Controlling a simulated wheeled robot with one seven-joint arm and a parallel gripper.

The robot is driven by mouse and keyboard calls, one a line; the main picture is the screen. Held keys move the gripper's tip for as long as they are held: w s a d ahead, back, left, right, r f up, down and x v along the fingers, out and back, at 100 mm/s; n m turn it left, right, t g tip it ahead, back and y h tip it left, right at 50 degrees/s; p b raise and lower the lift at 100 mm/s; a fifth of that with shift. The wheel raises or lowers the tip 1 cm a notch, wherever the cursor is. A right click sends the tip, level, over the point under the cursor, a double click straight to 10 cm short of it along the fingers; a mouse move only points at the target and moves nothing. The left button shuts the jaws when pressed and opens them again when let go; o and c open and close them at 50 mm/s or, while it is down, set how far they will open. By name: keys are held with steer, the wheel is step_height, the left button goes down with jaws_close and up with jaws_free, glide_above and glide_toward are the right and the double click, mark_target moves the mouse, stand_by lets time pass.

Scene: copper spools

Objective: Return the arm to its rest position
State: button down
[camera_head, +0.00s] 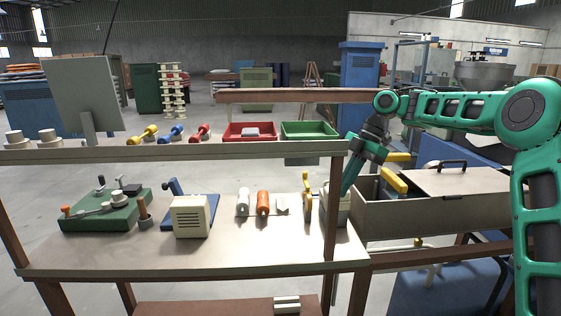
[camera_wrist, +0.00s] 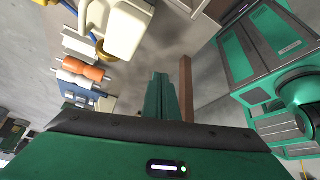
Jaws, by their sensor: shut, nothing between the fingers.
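My green arm reaches in from the right in the head view, bent at the elbow. In the wrist view the orange spool (camera_wrist: 82,68) lies left of the fingers.
A cream box-shaped device (camera_head: 190,217) and a green fixture (camera_head: 105,210) stand on the bench. The upper shelf (camera_head: 200,151) carries a red bin (camera_head: 250,131) and a green bin (camera_head: 310,130). A lidded wooden chest (camera_head: 420,218) is right of my gripper, close by.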

steer(key=s+d+f+m+h, duration=0.1)
steer(key=s+d+f+m, duration=0.1)
steer(key=s+d+m, duration=0.5)
steer(key=s+d+f+m+t+h, duration=0.1)
steer(key=s+d+m, duration=0.7)
steer(key=s, duration=1.4)
steer(key=s+d+f+m+t+h, duration=0.1)
steer(key=s+d+f+m, duration=0.4)
steer(key=s+m, duration=0.9)
steer(key=shift+s+d+f+m+h, duration=0.2)
steer(key=shift+d+f+m+h, duration=0.1)
steer(key=shift+d+h, duration=0.8)
steer(key=shift+d, duration=0.15)
